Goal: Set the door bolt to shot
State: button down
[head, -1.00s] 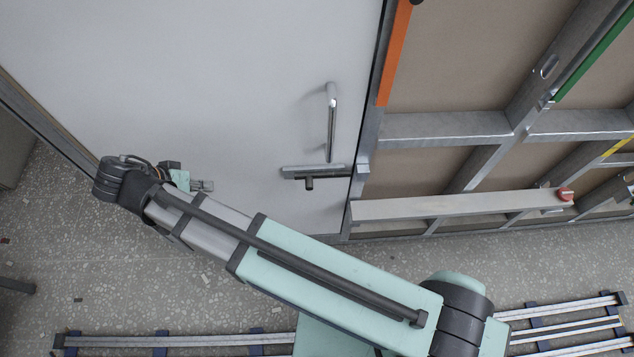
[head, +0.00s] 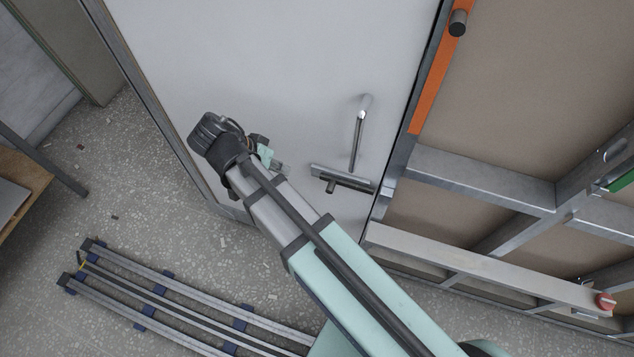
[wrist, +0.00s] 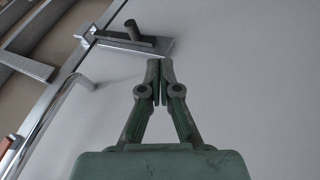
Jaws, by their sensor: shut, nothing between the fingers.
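The door bolt (head: 342,179) is a metal plate with a dark rod and a stubby knob, low on the pale door (head: 270,60) near its right edge. It shows at the upper left of the wrist view (wrist: 130,40), its knob (wrist: 133,29) sticking out. A keeper (head: 388,187) sits on the frame beside it; I cannot tell whether the rod enters it. My gripper (head: 284,171) is left of the bolt in the head view. In the wrist view my gripper (wrist: 159,64) is shut and empty, its tips just below the bolt plate, apart from the knob.
A bar handle (head: 358,135) stands out from the door above the bolt; it also shows in the wrist view (wrist: 68,90). Metal framing (head: 480,180) with an orange strip (head: 432,80) is to the right. Floor rails (head: 180,300) run at lower left.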

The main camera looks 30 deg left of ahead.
jog(key=shift+d, duration=0.1)
jog(key=w+d+f+p, duration=0.4)
jog(key=d+f, duration=0.3)
jog(key=f, duration=0.2)
jog(key=shift+w+d, duration=0.15)
jog(key=shift+w, duration=0.4)
